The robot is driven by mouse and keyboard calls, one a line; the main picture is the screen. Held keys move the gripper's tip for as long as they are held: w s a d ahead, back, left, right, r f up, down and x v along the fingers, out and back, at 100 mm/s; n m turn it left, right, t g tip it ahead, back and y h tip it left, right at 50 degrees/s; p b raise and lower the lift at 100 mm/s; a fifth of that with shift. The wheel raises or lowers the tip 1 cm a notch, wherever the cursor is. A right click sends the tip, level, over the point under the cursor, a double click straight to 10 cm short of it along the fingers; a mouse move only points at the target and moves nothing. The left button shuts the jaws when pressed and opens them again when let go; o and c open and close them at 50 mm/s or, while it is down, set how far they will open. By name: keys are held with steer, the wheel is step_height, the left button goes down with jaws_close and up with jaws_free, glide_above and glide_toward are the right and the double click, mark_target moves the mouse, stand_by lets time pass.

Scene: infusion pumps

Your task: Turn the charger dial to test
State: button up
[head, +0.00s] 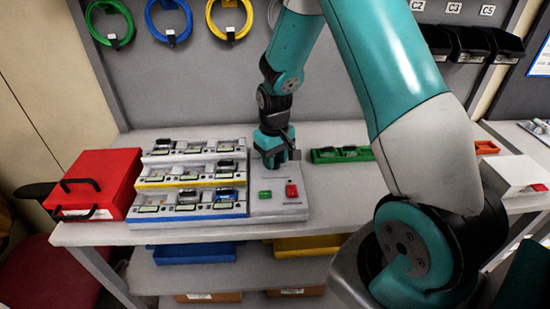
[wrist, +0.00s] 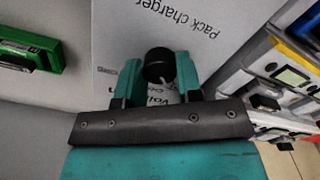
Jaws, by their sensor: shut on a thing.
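The pack charger (head: 272,210) is a light grey box on the bench, right of the tiered racks. Its top, printed "Pack charger", shows upside down in the wrist view (wrist: 225,60). The charger dial (wrist: 158,64) is a round black knob. My gripper (wrist: 157,82) has a teal finger on each side of the dial and is shut on it. In the head view my gripper (head: 276,162) points down over the charger's back part and hides the dial. Labels around the dial are partly covered, and I cannot tell which mark it points to.
The charger carries a green part (head: 265,194) and a red switch (head: 291,191) at its front. Tiered racks of packs (head: 180,182) stand close on its left, with a red case (head: 95,180) beyond. A green tray (head: 342,154) lies to the right. Bare bench lies between.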

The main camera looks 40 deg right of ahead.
stand_by(0.3)
steer(key=o, duration=0.9)
steer(key=shift+r, duration=0.1)
step_height(320, 180, up, 17)
steer(key=shift+r+b, duration=0.15)
steer(key=shift+b, duration=0.75)
